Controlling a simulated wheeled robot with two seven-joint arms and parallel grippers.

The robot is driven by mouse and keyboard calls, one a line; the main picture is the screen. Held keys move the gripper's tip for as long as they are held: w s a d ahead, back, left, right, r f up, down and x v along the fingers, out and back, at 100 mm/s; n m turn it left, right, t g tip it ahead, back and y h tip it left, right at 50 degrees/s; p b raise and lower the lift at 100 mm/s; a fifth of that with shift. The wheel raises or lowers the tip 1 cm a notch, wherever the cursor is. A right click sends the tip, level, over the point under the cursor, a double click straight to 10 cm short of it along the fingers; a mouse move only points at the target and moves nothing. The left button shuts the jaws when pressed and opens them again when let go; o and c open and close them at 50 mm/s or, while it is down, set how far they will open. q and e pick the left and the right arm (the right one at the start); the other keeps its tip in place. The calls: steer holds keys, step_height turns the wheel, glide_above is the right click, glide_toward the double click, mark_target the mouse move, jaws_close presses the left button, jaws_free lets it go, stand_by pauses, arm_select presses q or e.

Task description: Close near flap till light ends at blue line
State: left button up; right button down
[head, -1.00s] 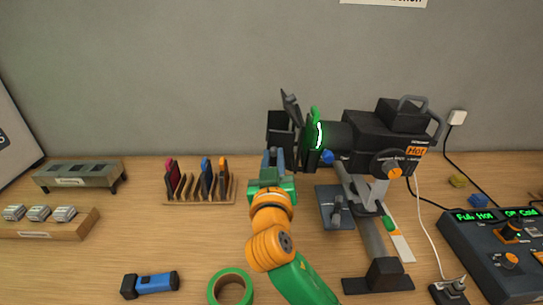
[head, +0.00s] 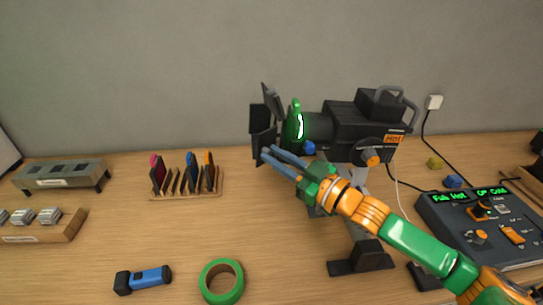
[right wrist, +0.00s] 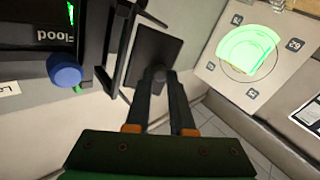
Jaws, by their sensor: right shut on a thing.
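The black stage lamp (head: 365,125) stands with its green-lit front frame (head: 297,125) and dark flaps facing left. The near flap (right wrist: 160,50) shows in the right wrist view as a dark plate. My right gripper (head: 264,154) reaches in from the right, its blue-grey fingers at the lower flaps. In the right wrist view the gripper (right wrist: 158,76) is shut on a small knob or edge of the near flap. A green light patch (right wrist: 250,52) with a flat cut side falls on a pale marked board (right wrist: 285,28). My left gripper is not in view.
A control desk (head: 480,225) with green displays stands at the right. A rack of coloured filters (head: 185,192), a green tape roll (head: 222,281) and a blue torch (head: 143,279) lie at left and front. The lamp's foot (head: 361,258) stands below my right arm.

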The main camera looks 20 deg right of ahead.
steer(key=shift+d+n+g+y, duration=0.2)
steer(key=shift+n+g+y, duration=0.1)
steer(key=shift+n+y, duration=0.25)
steer(key=shift+y, duration=0.35)
steer(key=shift+s, duration=0.1)
steer(key=c, duration=0.8)
jaws_free()
steer(key=shift+f, duration=0.1)
steer(key=shift+o, duration=0.2)
